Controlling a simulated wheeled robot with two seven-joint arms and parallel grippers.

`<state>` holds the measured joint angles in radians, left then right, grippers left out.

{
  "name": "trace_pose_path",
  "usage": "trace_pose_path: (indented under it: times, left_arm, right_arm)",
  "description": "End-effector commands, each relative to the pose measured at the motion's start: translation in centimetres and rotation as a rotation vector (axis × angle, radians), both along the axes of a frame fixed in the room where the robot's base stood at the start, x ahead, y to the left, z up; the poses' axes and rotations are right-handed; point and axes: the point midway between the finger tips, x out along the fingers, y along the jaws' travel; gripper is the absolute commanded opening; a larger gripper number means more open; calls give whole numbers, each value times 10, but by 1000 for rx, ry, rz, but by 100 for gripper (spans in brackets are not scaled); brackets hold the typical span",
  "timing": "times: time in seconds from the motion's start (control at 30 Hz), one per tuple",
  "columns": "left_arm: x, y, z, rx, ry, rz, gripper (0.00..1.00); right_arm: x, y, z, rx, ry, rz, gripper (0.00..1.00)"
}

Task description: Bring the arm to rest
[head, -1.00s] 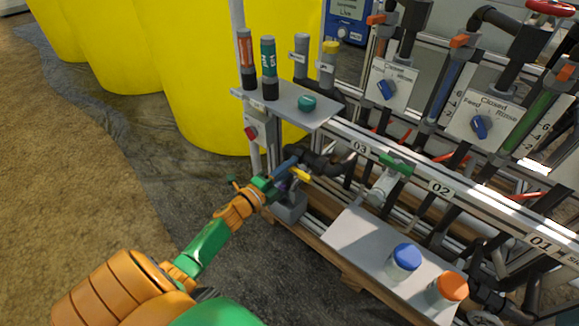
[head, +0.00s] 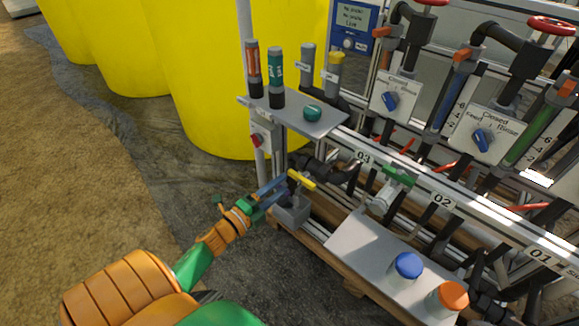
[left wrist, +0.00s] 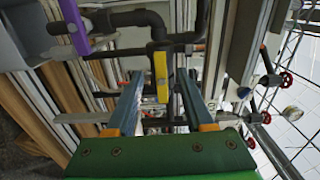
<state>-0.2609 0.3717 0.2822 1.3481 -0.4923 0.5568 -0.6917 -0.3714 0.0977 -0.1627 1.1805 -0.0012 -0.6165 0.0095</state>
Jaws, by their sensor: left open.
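My left gripper (head: 281,186) reaches in from the lower left in the head view. Its two blue-grey fingers are apart, with nothing held between them. A yellow valve handle (head: 302,180) sits just beyond the fingertips, above a grey box on the skid's lower left. In the left wrist view the yellow handle (left wrist: 161,76) appears upright between and beyond the open fingers (left wrist: 160,98). I cannot tell whether a fingertip touches it. My right gripper is not in view.
The skid's pipes and rails fill the right side. A grey shelf (head: 345,243) carries blue-capped (head: 407,266) and orange-capped (head: 452,298) jars. Yellow tanks (head: 200,70) stand behind. The floor (head: 90,190) at left is clear.

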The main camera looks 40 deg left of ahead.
Motion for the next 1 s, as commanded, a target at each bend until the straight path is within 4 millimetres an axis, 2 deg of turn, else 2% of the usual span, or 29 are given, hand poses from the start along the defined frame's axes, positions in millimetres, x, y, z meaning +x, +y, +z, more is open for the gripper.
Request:
trace_pose_path:
  times: [0.1,0.47,0.53,0.57,0.67,0.7,0.8,0.9,1.0]
  left_arm:
    - [-9,1,0,-1,1,1,52]
    - [-8,1,0,0,0,0,52]
    - [-9,1,-9,-37,27,20,52]
    - [-11,1,-19,-79,61,44,52]
    - [-28,-5,-87,-352,276,202,52]
    - [-43,-13,-121,-477,385,287,52]
    - [-87,-41,-190,-731,632,485,52]
    - [-134,-72,-235,-895,830,653,52]
    - [-181,-105,-265,-1007,1004,809,52]
  right_arm:
    - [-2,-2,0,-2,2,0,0]
    - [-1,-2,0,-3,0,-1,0]
    - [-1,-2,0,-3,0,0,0]
    - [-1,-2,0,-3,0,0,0]
    - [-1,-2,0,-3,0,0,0]
    - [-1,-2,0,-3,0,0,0]
    - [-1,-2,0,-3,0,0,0]
    - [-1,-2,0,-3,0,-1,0]
    - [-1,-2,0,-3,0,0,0]
